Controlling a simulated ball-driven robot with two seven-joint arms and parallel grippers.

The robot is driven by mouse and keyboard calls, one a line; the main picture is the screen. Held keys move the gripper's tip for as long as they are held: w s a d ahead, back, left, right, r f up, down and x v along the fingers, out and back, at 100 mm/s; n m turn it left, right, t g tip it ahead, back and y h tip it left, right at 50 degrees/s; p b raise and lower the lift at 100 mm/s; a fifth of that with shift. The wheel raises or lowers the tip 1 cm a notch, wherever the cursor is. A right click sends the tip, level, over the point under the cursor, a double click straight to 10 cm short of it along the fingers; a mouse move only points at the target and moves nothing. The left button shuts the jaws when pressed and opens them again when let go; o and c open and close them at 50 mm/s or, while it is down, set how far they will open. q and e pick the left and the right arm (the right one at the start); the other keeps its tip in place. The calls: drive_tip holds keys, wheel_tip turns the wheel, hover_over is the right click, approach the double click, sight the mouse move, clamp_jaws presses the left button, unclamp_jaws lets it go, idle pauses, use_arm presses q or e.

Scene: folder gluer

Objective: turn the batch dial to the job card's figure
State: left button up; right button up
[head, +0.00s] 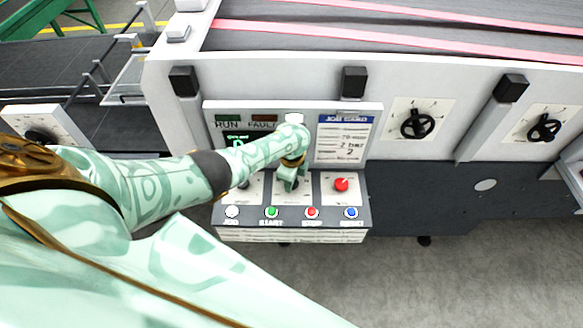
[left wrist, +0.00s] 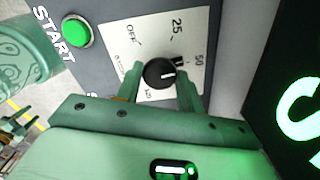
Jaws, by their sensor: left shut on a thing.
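The batch dial is a black knob (left wrist: 158,73) on a white plate (left wrist: 181,25) with the marks OFF, 25, 50 and a small mark at the bottom. A white line on the knob points to the right of the left wrist picture, roughly toward the 50 side; the exact setting is hard to tell. My left gripper (left wrist: 159,82) has a finger on each side of the knob and is shut on it. In the head view my left gripper (head: 291,178) hides most of the dial. The job card (head: 344,138) is above and to the right; its figures are too small to read surely. My right gripper is out of view.
A red knob (head: 341,184) sits right of my gripper. Below is a row with a white button (head: 232,212), green START (head: 271,212), red STOP (head: 312,212) and a blue button (head: 351,213). Black handwheels (head: 417,124) are further right. Open floor lies in front.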

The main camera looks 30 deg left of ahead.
use_arm(q)
drive_tip(key=shift+w+d+m, duration=0.15)
drive_tip(key=shift+m, duration=0.75)
drive_tip(key=o, duration=1)
drive_tip(key=shift+r, duration=0.15)
wheel_tip(320, 180, up, 16)
drive_tip(key=p, duration=0.4)
